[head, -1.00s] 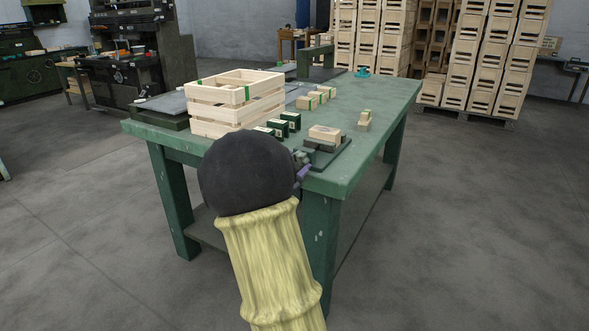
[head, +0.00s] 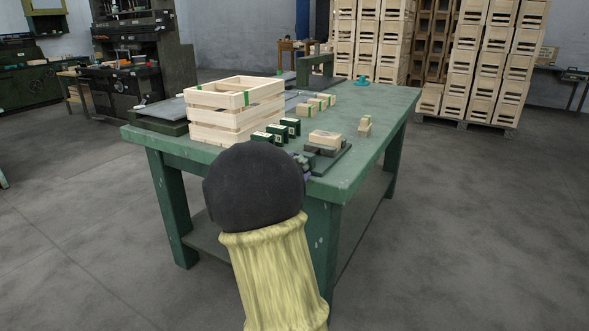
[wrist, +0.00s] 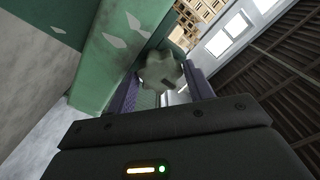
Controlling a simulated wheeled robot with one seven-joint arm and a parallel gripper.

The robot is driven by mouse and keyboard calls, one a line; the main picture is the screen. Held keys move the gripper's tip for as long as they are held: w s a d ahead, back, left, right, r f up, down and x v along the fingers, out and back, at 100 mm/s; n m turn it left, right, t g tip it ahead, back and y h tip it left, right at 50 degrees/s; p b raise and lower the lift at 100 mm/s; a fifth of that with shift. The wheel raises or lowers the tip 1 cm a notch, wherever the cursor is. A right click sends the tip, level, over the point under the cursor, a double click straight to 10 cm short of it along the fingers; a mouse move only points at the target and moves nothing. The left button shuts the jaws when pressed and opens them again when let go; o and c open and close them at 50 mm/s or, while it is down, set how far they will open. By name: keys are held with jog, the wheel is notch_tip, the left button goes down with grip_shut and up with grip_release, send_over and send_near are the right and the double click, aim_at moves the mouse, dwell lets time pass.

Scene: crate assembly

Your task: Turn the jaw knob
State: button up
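The jaw knob (wrist: 158,70) is a grey-green lobed knob in the wrist view, just ahead of the green table's edge. My gripper (wrist: 160,82) has its two purple-grey fingers apart, one on each side of the knob. A gap shows between them, and I cannot tell whether either finger touches the knob. In the head view, the dark vise-like fixture (head: 336,159) sits at the table's near corner with a wooden block (head: 325,139) on it.
The green table (head: 372,125) carries a slatted wooden crate (head: 234,134), several small dark green boxes (head: 277,133) and small wooden blocks (head: 365,126). A teal round item (head: 361,80) stands at the far end. The floor to the right is clear.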

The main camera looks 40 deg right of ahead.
jog(key=shift+o, duration=1.2)
jog(key=shift+n+p, duration=0.3)
